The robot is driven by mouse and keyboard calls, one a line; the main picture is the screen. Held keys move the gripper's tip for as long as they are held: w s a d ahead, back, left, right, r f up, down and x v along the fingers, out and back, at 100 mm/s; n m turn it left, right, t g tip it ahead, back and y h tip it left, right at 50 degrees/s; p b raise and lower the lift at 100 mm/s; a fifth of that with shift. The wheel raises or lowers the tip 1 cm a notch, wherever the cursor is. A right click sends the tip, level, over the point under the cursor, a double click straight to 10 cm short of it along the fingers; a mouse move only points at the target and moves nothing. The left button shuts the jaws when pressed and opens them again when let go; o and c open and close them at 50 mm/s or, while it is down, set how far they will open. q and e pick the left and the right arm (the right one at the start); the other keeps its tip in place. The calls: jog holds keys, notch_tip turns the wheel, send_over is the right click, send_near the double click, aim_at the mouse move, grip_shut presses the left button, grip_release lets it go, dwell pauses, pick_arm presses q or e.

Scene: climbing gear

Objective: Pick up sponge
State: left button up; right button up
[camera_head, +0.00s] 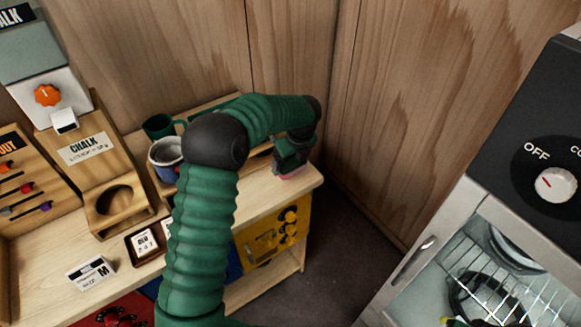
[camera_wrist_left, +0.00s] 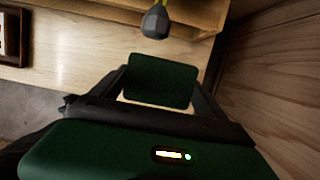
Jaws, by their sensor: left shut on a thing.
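The sponge (camera_wrist_left: 160,80) shows in the left wrist view as a dark green pad with a pale edge below it. It sits between the two black fingers of my left gripper (camera_head: 291,160), which is shut on it. In the head view the gripper is at the right end of the wooden counter (camera_head: 240,207). There only a small pinkish edge shows under the fingers, and most of the sponge is hidden. I cannot tell whether the sponge touches the counter. My right gripper is in neither view.
A dark-tipped object (camera_wrist_left: 155,22) lies or hangs beyond the sponge in the wrist view. Mugs (camera_head: 165,154) stand behind my left arm. A chalk dispenser (camera_head: 90,160) is on the left. A glass-topped cabinet (camera_head: 490,260) stands at the right, across a floor gap.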

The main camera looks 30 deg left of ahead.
pick_arm(q)
jog(key=s+d+r+b, duration=0.1)
jog(key=s+d, duration=0.7)
jog(key=s, duration=0.5)
jog(key=shift+s+d, duration=0.15)
jog(key=shift+s, duration=0.1)
jog(key=shift+r, duration=0.1)
